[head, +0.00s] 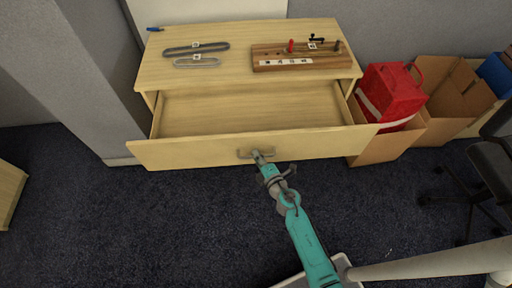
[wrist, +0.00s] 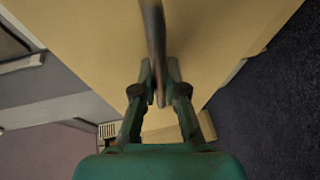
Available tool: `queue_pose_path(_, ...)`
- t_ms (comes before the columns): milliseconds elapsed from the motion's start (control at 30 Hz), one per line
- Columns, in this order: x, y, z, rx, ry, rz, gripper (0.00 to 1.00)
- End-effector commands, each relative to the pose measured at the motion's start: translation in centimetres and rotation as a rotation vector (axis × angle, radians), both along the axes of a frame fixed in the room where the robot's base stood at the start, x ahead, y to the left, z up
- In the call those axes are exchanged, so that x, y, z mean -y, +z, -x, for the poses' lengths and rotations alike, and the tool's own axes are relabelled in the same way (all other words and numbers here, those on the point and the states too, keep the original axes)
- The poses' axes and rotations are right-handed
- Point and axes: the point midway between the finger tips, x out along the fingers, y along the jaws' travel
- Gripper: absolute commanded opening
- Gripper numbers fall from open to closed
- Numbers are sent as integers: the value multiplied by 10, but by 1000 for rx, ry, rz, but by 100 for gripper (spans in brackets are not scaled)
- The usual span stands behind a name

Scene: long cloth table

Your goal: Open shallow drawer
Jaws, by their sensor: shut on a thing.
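The shallow drawer (head: 195,152) is the wide wooden drawer under the cabinet top, and it stands pulled well out with its inside in view. The drawer's inside (head: 245,106) looks empty. Its grey handle (head: 244,154) is at the middle of the drawer front. My gripper (head: 258,155) is at the handle. In the wrist view my gripper (wrist: 160,88) has its fingers on both sides of the handle bar (wrist: 154,30), shut on it. The drawer front (wrist: 100,35) fills much of that view.
On the cabinet top (head: 235,35) lie two grey loop-shaped parts (head: 196,49), a wooden block with pegs (head: 300,55) and a blue item (head: 155,29). A red container (head: 390,92) in a cardboard box (head: 375,146) stands close by the drawer's right end. Dark carpet (head: 130,220) is clear in front.

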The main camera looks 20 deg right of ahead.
Motion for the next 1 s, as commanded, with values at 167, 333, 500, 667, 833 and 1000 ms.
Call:
queue_pose_path(167, -3, -1, 6, -1, 1, 0, 0)
queue_pose_path(333, -3, -1, 7, -1, 1, 0, 0)
queue_pose_path(500, -3, -1, 6, -1, 1, 0, 18)
queue_pose_path(667, -3, 0, 6, -1, 1, 0, 37)
queue_pose_path(833, -2, 0, 6, 0, 1, 0, 37)
queue_pose_path(1000, -2, 0, 13, -2, 0, 0, 37)
